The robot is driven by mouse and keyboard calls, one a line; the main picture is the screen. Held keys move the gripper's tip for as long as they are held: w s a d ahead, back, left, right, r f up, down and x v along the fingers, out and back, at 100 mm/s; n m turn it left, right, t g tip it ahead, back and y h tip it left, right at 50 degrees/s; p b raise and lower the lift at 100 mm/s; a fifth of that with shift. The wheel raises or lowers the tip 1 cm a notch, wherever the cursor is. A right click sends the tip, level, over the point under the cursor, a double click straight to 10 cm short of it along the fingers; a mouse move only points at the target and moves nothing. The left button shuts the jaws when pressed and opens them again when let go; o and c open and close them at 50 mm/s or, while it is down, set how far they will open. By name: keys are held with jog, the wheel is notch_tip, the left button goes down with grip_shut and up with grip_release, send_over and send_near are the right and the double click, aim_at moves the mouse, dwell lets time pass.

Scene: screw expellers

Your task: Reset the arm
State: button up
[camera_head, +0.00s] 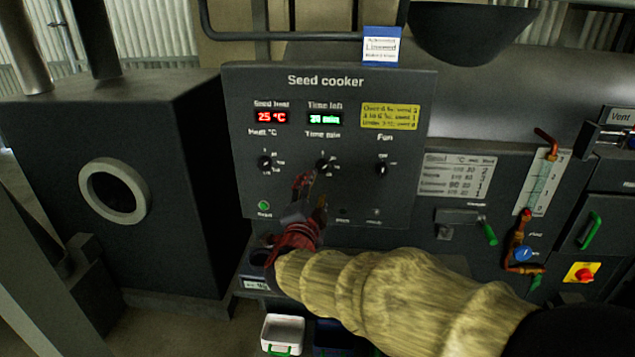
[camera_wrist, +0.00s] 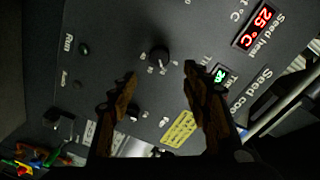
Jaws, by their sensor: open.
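My arm in a tan sleeve reaches in from the lower right in the head view. My gripper (camera_head: 310,196) is in front of the lower middle of the seed cooker panel (camera_head: 400,95). In the wrist view my gripper (camera_wrist: 160,88) has its two fingers well apart with nothing between them. A black knob (camera_wrist: 159,55) shows just beyond the fingertips, apart from them. In the head view the time knob (camera_head: 326,165) is just above the fingers. The heat knob (camera_head: 265,163) and fan knob (camera_head: 382,169) sit to either side. Red and green displays read 25 °C and minutes.
A dark box with a round pale ring (camera_head: 114,191) stands at left. A white container (camera_head: 283,334) is below my gripper.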

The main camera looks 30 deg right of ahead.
jog(key=shift+s+a, duration=0.4)
jog(key=shift+s, duration=0.15)
